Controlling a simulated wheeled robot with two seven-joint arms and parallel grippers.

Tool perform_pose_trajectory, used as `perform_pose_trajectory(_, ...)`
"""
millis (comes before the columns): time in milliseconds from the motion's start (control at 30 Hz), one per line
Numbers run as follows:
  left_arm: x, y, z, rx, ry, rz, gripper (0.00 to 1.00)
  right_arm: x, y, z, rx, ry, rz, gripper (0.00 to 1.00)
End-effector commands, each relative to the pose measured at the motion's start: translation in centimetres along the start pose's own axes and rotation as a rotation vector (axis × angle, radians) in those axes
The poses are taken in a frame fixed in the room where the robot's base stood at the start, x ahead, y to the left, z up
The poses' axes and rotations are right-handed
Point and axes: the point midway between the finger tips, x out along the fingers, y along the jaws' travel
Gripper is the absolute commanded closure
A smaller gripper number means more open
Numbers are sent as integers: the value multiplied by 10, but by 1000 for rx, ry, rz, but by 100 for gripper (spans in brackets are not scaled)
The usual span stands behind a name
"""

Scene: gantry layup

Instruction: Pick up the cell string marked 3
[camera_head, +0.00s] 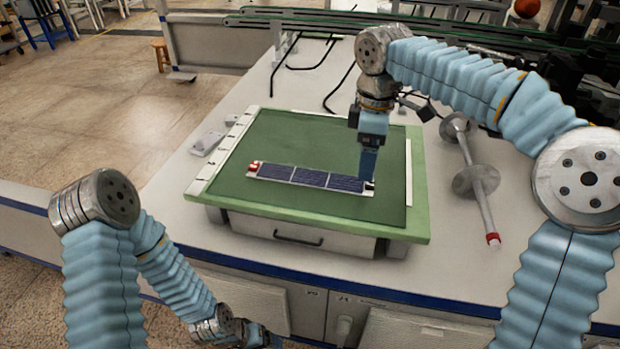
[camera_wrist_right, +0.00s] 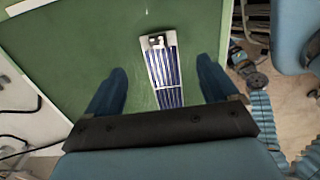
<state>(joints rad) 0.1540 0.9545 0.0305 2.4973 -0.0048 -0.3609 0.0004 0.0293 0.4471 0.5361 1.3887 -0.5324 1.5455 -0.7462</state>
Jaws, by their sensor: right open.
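The cell string (camera_head: 310,178), a narrow strip of dark blue cells, lies flat on the green mat (camera_head: 300,135). Its left end has a red and white piece; I cannot read a number on it. My right gripper (camera_head: 368,176) points down at the string's right end and hides part of it. In the right wrist view the string (camera_wrist_right: 163,72) shows between the two spread fingers of my right gripper (camera_wrist_right: 162,82), which is open and apart from it on both sides. My left gripper (camera_head: 258,338) is low at the bottom edge, away from the mat, its fingers not clear.
A white ruler-like strip (camera_head: 222,152) runs along the mat's left edge. A rod with two discs (camera_head: 470,180) lies on the bench to the right. Black cables (camera_head: 340,85) lie behind the mat. The mat around the string is clear.

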Motion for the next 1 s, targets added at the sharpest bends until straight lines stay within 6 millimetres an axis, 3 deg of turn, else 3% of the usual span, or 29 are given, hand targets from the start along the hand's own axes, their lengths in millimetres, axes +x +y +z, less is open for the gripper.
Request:
perform_pose_trajectory(167, 2, -1, 0, -1, 1, 0, 18, 15, 0, 2, 1, 0, -1, 13)
perform_pose_trajectory(433, 5, -2, 0, -1, 1, -1, 18, 55, 1, 9, 0, 0, -1, 13)
perform_pose_trajectory(733, 5, -2, 0, -1, 1, -1, 18, 61, 1, 9, 1, 1, 0, 13)
perform_pose_trajectory(1000, 5, -2, 0, -1, 1, -1, 18, 61, 1, 9, 0, 1, 0, 53)
